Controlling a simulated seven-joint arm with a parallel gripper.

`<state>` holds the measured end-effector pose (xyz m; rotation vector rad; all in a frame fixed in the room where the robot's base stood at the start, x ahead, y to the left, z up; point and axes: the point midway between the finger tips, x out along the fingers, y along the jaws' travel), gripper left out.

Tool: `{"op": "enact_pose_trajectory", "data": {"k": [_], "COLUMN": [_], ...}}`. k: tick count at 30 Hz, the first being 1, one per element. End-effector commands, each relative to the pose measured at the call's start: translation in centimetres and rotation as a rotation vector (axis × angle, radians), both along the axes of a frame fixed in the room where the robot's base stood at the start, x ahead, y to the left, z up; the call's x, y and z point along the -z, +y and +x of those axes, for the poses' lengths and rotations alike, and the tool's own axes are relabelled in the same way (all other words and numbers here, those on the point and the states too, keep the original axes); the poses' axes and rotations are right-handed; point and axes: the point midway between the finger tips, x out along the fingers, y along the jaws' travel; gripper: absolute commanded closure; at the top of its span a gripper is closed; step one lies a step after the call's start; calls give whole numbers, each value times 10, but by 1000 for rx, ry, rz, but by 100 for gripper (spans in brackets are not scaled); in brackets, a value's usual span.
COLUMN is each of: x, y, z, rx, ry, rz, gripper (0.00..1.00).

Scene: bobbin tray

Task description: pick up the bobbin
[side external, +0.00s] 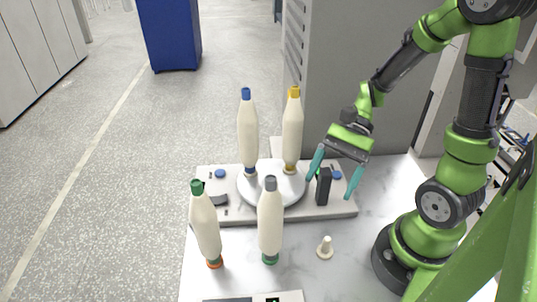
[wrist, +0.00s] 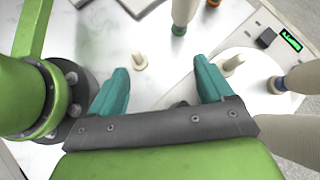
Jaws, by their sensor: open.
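Several tall cream bobbins stand upright. In the side view, a blue-topped bobbin (side external: 248,130) and a yellow-topped bobbin (side external: 292,130) stand on a round white disc (side external: 259,196). A green-topped bobbin (side external: 206,228) and a grey-topped bobbin (side external: 270,220) stand on the table in front. My gripper (side external: 335,172) is open and empty, its teal fingers above the right part of the grey base, right of the bobbins. In the wrist view, my gripper (wrist: 162,75) has nothing between its fingers. Bobbins show there at the right (wrist: 300,78) and top (wrist: 184,10).
A small cream peg (side external: 325,247) stands on the table; it also shows in the wrist view (wrist: 140,61). Another peg (wrist: 233,63) is on the disc. A dark upright block (side external: 323,187) stands on the grey base (side external: 345,208) below my gripper.

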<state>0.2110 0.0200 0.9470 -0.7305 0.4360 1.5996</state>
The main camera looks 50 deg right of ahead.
Motion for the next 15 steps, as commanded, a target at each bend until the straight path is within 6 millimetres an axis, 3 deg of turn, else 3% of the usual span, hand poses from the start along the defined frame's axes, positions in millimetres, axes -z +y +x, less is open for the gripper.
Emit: {"op": "enact_pose_trajectory", "data": {"k": [3,6,10,15], "x": [-6,-21,-27,-16], "y": [7,13,22,51], "z": [10,20,24,25], "rx": [167,224,236,228], "ry": [129,144,145,145], "rz": [212,311,355,354], "gripper": [20,20,20,20]}}
